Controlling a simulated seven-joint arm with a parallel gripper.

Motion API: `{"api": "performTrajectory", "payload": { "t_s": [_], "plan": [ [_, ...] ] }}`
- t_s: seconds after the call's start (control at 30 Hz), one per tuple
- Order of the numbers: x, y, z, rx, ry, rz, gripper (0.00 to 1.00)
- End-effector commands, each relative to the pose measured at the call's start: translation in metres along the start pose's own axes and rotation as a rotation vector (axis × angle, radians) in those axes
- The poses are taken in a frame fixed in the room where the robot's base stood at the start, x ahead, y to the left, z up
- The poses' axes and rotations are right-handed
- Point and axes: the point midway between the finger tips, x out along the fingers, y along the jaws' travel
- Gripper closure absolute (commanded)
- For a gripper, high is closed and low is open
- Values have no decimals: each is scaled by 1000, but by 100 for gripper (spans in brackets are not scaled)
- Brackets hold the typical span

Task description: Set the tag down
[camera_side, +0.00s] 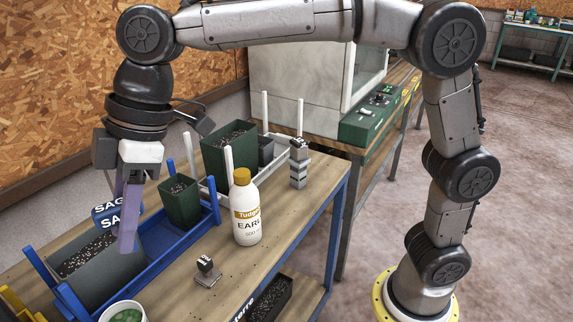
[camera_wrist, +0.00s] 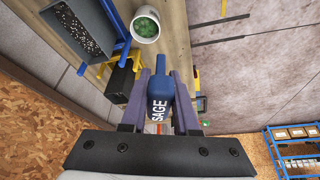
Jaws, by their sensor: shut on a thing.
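The tag is a dark blue piece with white SAGE lettering. In the side view the tag (camera_side: 104,212) is at the left, above the grey soil tray (camera_side: 120,272). My gripper (camera_side: 122,238) points down there with its purple-grey fingers on the tag. In the wrist view the tag (camera_wrist: 159,103) lies between the two fingers of my gripper (camera_wrist: 167,72), which is shut on it. The finger nearer the side camera covers part of the tag. I cannot tell the exact gap between the tag and the tray.
A blue rack (camera_side: 162,244) holds the soil tray and a small green pot (camera_side: 180,202). A white bottle (camera_side: 246,222) and a small dark block (camera_side: 206,266) stand to the right. A white cup (camera_wrist: 146,25) with green contents is near the tray. Bare bench lies around the block.

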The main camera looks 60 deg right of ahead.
Motion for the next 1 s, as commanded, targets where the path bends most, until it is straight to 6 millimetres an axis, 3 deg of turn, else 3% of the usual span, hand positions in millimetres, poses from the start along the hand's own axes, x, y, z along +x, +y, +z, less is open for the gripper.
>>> {"api": "performTrajectory", "payload": {
  "t_s": [0.17,0.3,0.5,0.73,1.0],
  "plan": [
    [-18,57,43,128,-1,52,100],
    [-38,103,90,247,-2,102,100],
    [-70,151,165,418,-2,171,100],
    [-108,183,258,614,-2,251,100],
    [-152,188,368,844,0,346,100]
  ]
}}
